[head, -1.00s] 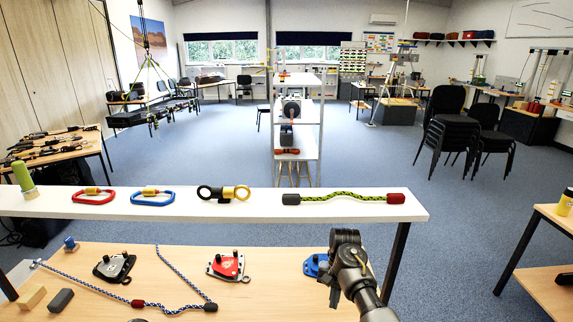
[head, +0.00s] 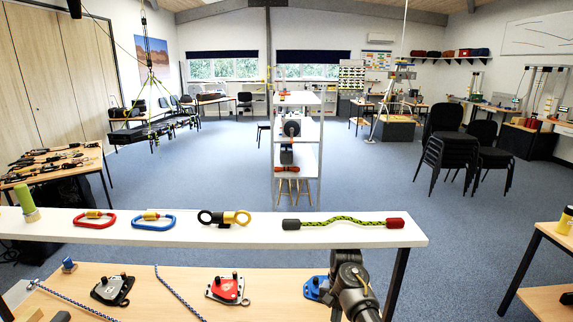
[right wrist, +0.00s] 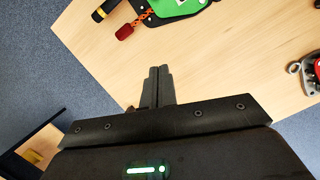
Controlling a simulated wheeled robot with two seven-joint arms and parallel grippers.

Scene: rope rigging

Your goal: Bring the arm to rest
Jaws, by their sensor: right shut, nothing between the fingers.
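My right arm (head: 354,290) comes in from the bottom right in the head view, in front of the lower wooden table and beside a blue rope device (head: 314,289). Its fingertips are hidden there. In the right wrist view my right gripper (right wrist: 158,72) is shut and empty, its two fingers together. Behind the fingertips in that picture lie the pale wooden table top (right wrist: 225,70), a green device (right wrist: 175,12) and a red-ended orange rope (right wrist: 126,31); the fingers look apart from them. My left gripper is not in view.
A white shelf (head: 250,235) runs above the table, holding a red carabiner (head: 95,220), a blue carabiner (head: 153,222) and a green rope piece (head: 343,221). A red device (head: 228,289) and a grey device (head: 112,289) lie on the table. Open floor lies right of the shelf.

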